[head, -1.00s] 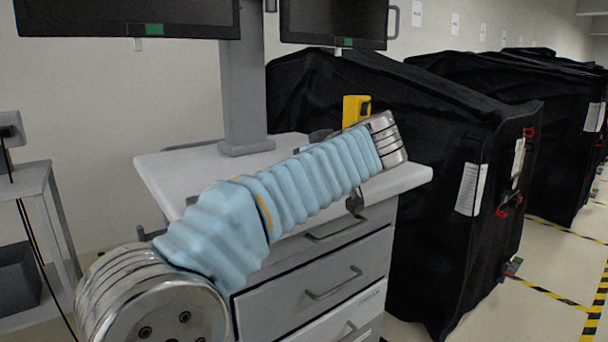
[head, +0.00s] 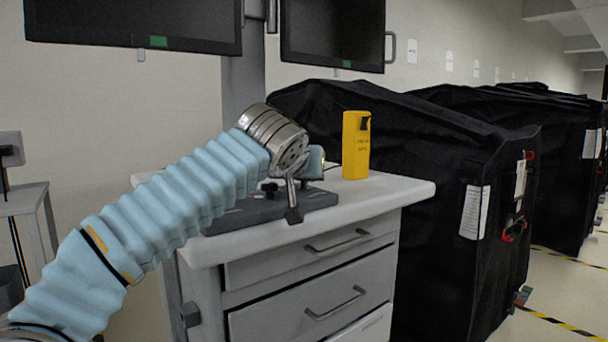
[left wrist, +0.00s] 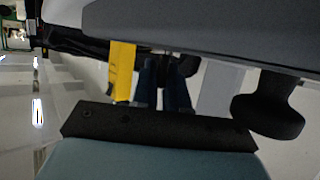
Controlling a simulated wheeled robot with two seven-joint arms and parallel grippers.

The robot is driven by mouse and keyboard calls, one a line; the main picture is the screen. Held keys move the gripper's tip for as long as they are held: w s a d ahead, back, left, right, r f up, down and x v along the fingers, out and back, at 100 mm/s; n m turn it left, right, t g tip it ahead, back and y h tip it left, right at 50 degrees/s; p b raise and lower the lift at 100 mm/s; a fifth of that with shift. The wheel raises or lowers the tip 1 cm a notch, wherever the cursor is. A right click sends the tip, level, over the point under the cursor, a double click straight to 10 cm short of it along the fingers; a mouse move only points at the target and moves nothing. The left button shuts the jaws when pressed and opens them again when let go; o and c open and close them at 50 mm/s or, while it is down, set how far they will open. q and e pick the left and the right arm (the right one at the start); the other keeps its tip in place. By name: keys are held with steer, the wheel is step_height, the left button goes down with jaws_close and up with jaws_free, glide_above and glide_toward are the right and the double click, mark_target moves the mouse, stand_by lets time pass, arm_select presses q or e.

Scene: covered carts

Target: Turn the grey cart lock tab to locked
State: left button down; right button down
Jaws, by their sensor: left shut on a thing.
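My left gripper (head: 293,205) is over the front part of the grey cart's white top (head: 386,198), beside a dark grey fixture (head: 250,216). In the left wrist view its two dark fingers (left wrist: 165,100) point up the picture, with a dark piece between them. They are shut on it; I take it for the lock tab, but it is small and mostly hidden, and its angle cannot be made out. A black knob shows on the fixture (head: 268,188). My right gripper is in neither view.
A yellow box (head: 357,146) stands on the cart top behind my gripper. Two monitors (head: 332,35) hang above. Drawers with handles (head: 335,303) face forward. Black covered carts (head: 420,165) stand to the right. Open floor lies at the far right.

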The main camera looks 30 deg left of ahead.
arm_select(q)
steer(key=shift+m+h, duration=0.4)
steer(key=shift+h, duration=0.1)
steer(key=c, duration=1.2)
jaws_free()
steer(key=shift+c, duration=0.2)
steer(key=v, duration=1.4)
steer(key=shift+f, duration=0.15)
